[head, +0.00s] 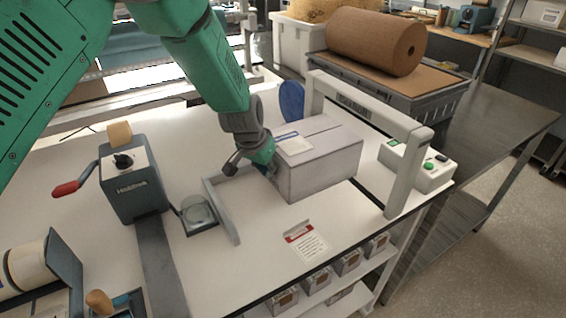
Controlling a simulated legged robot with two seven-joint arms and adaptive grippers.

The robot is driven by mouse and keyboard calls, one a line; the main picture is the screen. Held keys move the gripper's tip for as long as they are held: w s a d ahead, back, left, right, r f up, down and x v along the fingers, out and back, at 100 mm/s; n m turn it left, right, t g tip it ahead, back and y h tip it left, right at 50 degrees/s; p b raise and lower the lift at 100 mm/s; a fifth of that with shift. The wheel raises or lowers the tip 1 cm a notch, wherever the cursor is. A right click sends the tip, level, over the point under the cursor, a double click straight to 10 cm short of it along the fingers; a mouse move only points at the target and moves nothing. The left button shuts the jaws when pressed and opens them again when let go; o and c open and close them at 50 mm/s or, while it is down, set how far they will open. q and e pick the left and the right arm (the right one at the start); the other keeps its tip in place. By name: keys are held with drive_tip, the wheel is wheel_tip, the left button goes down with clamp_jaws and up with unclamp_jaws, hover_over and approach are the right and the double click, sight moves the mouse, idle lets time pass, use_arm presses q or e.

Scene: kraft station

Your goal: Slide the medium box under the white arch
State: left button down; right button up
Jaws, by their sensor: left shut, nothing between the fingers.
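The medium box (318,172) is a closed, pale grey-white carton with a label on top. It sits on the white table just on the near left side of the white arch, and its right end appears to reach the arch opening. The white arch (368,107) stands upright with one post at the back and one at the front right. My left gripper (262,166) is shut and empty at the box's left end. It seems to touch the box, but its fingertips are partly hidden. My right gripper is not in view.
A grey angled rail (222,208) lies left of the box. A grey dispenser with a red handle (129,182) stands at left. A printed card (306,241) lies in front; a metal table (470,130) adjoins at right.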

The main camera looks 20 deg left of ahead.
use_arm(q)
drive_tip(key=shift+w+d, duration=0.15)
drive_tip(key=shift+w, duration=0.05)
idle(0.3)
drive_tip(key=shift+w+d, duration=1)
drive_tip(key=shift+w, duration=0.1)
drive_tip(key=shift+w+d, duration=0.45)
drive_tip(key=shift+w, duration=0.1)
drive_tip(key=shift+w+d, duration=0.55)
drive_tip(key=shift+w, duration=0.05)
